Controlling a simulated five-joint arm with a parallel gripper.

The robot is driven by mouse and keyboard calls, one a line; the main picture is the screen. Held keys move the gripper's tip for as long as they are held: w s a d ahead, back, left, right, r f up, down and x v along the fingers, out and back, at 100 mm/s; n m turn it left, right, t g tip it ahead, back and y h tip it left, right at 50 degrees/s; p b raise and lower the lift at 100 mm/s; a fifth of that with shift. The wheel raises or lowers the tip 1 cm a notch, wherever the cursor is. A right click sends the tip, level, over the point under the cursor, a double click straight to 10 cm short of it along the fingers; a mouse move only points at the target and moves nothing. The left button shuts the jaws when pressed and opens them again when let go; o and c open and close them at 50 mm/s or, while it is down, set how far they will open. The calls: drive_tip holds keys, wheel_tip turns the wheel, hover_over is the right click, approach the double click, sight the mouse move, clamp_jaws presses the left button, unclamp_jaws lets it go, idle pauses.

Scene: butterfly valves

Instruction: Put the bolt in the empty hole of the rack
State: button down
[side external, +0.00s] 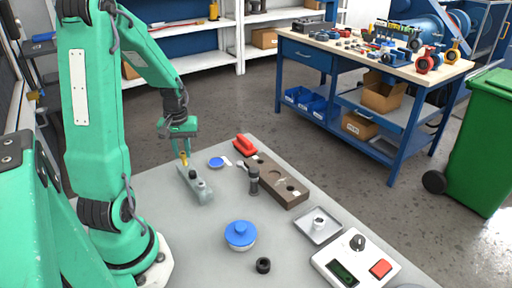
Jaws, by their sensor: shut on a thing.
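My gripper (182,155) is pointed down and shut on a small brass-coloured piece (184,160), which appears to be the bolt. Most of the bolt is too small or hidden to make out. A grey narrow block (203,193), which looks like the rack, lies just below the gripper. A dark round-topped piece stands up from its middle. The held piece is at or just above the block's far end; I cannot tell whether they touch. The block's hole is not clear at this size.
A brown block (297,198) with dark round recesses lies to the right, a dark cylinder (253,181) beside it. A red object (244,146), blue disc (216,162), blue-topped round part (240,234), black ring (263,265), metal tray (318,224) and control box (355,262) are spread around.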

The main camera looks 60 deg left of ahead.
drive_tip(key=shift+f, duration=1.65)
idle(1.7)
drive_tip(key=c, duration=0.8)
unclamp_jaws()
drive_tip(key=shift+r, duration=0.1)
drive_tip(key=shift+r, duration=3.65)
